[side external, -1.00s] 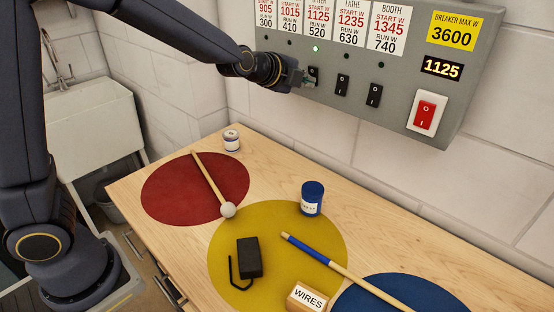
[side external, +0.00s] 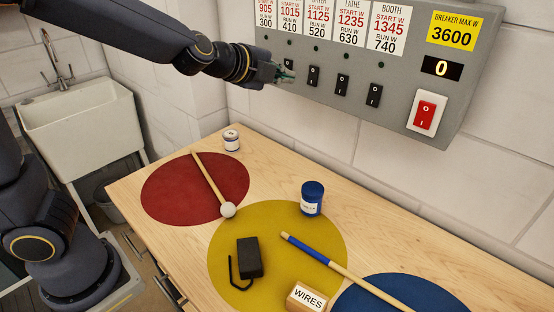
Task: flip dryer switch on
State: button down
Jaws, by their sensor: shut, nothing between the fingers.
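The grey switch panel (side external: 300,100) is on the wall, with a row of black rocker switches under printed cards. The third card (side external: 319,25), its heading partly cut off, reads START W 1125, RUN W 520; I take it as the dryer's. The black switch below it (side external: 313,76) is in full view, and its small lamp (side external: 316,48) is dark. My gripper (side external: 285,73) is shut and empty at the panel, just left of that switch, covering part of the panel there. Whether it touches the panel is unclear.
The display (side external: 441,67) reads 0, under a BREAKER MAX W 3600 sign (side external: 452,31). A red main switch (side external: 425,112) is at the panel's right. Below, the wooden bench (side external: 285,155) holds a mallet (side external: 213,183), a blue jar (side external: 312,198) and a black box (side external: 249,257).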

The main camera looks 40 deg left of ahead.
aim_at(311, 84)
jog(key=v, duration=0.6)
dwell(0.3)
jog(key=shift+s+d+f, duration=0.1)
jog(key=shift+s+f, duration=0.2)
jog(key=shift+f, duration=0.4)
jog(key=x, duration=1.2)
jog(key=shift+w+r, duration=0.2)
jog(key=shift+w, duration=0.85)
